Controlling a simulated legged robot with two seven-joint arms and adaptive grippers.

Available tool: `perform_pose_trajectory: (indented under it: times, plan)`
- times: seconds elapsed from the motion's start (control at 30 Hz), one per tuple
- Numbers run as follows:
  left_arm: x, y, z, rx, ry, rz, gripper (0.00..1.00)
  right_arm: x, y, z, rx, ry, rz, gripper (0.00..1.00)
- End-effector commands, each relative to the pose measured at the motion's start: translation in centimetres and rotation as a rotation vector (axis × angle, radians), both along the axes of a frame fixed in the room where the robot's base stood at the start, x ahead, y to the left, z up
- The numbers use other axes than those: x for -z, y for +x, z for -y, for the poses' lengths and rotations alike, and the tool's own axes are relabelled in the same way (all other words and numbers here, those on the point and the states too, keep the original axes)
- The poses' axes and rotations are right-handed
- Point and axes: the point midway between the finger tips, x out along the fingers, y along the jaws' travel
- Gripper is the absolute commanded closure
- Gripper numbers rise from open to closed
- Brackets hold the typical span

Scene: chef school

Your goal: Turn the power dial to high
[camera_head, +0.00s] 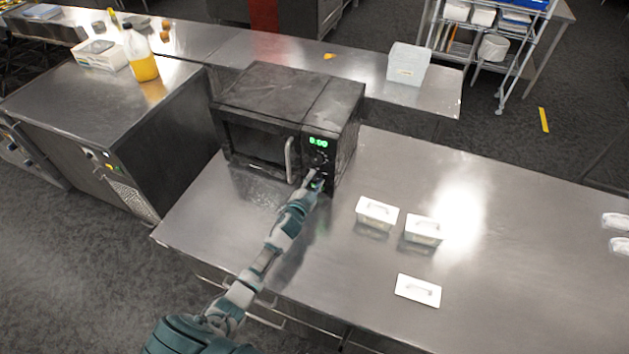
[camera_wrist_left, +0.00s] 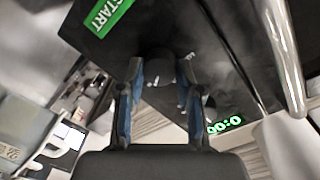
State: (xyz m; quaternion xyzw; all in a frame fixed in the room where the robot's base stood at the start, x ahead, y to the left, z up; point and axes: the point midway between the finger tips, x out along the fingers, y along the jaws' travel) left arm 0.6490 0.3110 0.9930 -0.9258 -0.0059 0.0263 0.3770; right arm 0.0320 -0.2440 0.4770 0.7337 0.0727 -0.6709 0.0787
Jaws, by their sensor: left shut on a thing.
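The black microwave (camera_head: 262,97) stands on the steel counter, its door closed and its green display (camera_head: 318,142) lit. My left gripper (camera_head: 316,180) reaches its control panel below the display. In the left wrist view my left gripper (camera_wrist_left: 160,75) has its two fingers on either side of a dark round dial (camera_wrist_left: 160,64), shut on it. The green START label (camera_wrist_left: 108,14) and the display (camera_wrist_left: 226,125) also show there. The dial's marking and setting cannot be read. My right gripper is not in view.
The microwave's door handle (camera_head: 290,160) is close left of my gripper; it also shows in the wrist view (camera_wrist_left: 284,55). White containers (camera_head: 377,213) and a flat white lid (camera_head: 418,290) lie to the right. The counter's front middle is clear.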

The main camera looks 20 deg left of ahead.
Motion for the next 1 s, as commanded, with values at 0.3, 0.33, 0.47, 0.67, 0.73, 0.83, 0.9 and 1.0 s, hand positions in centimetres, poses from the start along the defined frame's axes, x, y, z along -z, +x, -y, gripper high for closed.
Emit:
perform_pose_trajectory:
  times: [0.3, 0.33, 0.47, 0.67, 0.73, 0.83, 0.9, 1.0]
  plan:
    - [0.01, 0.02, 0.03, 0.0, 0.028, -0.002, 1.0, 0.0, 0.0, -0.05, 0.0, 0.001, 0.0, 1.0]
    - [0.01, 0.02, 0.03, 0.0, 0.028, -0.002, 1.0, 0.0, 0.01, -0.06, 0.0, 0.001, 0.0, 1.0]
    - [0.02, 0.02, 0.03, 0.0, 0.028, -0.002, 1.0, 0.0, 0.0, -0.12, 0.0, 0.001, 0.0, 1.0]
    - [0.02, 0.01, 0.04, 0.0, 0.027, -0.002, 0.4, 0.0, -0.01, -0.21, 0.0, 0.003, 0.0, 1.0]
    - [0.02, 0.0, 0.04, 0.0, 0.026, -0.002, 0.4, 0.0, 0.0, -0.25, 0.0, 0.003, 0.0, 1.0]
    - [0.0, -0.03, 0.03, 0.0, 0.026, -0.002, 0.4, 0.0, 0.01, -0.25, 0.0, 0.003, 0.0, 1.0]
    - [-0.02, -0.06, 0.02, 0.0, 0.026, -0.002, 0.4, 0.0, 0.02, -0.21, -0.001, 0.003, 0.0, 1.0]
    - [0.0, -0.41, 0.02, 0.0, 0.026, -0.002, 0.4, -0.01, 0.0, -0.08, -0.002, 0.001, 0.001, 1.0]
